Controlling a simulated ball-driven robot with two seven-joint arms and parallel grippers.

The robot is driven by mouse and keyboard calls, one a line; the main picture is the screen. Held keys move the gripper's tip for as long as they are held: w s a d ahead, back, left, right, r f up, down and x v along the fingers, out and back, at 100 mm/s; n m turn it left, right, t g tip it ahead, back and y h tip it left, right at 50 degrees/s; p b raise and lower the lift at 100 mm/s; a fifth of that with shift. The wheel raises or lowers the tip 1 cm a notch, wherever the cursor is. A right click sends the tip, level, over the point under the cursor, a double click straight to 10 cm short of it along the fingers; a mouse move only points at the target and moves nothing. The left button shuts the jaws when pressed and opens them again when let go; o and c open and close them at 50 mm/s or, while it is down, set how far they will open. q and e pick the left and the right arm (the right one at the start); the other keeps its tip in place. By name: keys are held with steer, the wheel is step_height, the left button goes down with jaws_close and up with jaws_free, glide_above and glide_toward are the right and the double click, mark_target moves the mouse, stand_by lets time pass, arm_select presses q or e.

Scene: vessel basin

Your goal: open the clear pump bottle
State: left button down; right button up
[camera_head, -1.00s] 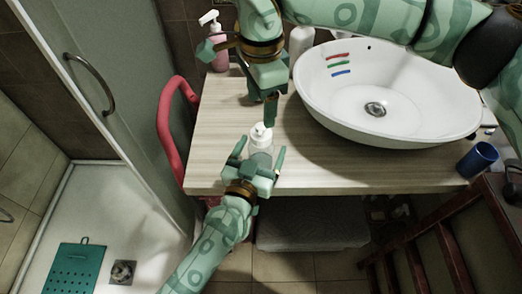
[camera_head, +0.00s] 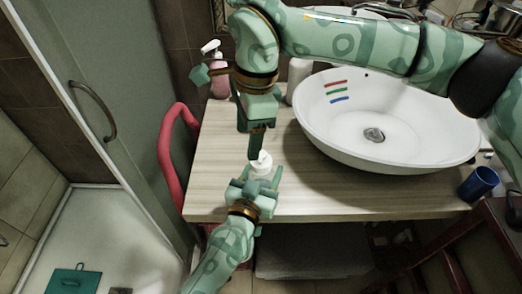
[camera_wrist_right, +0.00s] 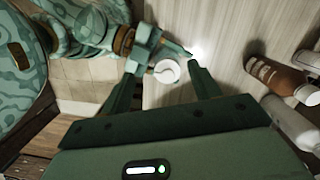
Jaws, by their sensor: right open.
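The clear pump bottle (camera_head: 261,165) stands upright near the front left of the counter, its white pump head showing. My left gripper (camera_head: 260,177) is at its body from the front, with a finger on each side; the fingers hide most of the body, and I cannot tell if they press on it. My right gripper (camera_head: 256,150) points down just above the pump head. In the right wrist view its jaws are open and empty, with the white pump head (camera_wrist_right: 167,71) seen between the fingertips, apparently below them.
A white basin (camera_head: 400,140) with coloured stripes fills the right of the counter (camera_head: 330,200). A pink pump bottle (camera_head: 218,80) and a white bottle (camera_head: 298,75) stand at the back. A blue cup (camera_head: 479,184) is at the right edge. A red rail (camera_head: 168,160) is at left.

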steer(key=s+a+r+m+g+y, duration=0.1)
steer(key=s+a+r+m+y, duration=0.1)
steer(key=a+r+m+y, duration=0.45)
steer(key=s+a+r+m+g+y, duration=0.2)
steer(key=a+r+m+y, duration=0.35)
steer(key=a, duration=0.25)
steer(key=w+a+r+m+t+y, duration=0.15)
steer(key=w+r+m+t, duration=0.35)
steer(key=m, duration=0.6)
steer(key=w+d+r+m+t+y, duration=0.15)
steer(key=w+m+t, duration=0.45)
steer(key=m, duration=0.6)
steer(key=w+d+f+m+t+h, duration=0.25)
steer(key=w+m, duration=0.35)
steer(key=m, duration=0.5)
steer(key=m+g+h, duration=0.9)
steer(key=m+h, duration=0.5)
steer(key=m, duration=0.6)
glide_above(261, 153)
steer(key=f, duration=1.6)
steer(key=shift+w+a+f, duration=0.15)
steer(key=shift+w, duration=0.1)
steer(key=shift+s+f+m+g, duration=0.2)
steer(key=shift+f+m+g, duration=0.05)
steer(key=shift+m+g, duration=0.1)
step_height(261, 153, down, 7)
steer(key=shift+f, duration=0.2)
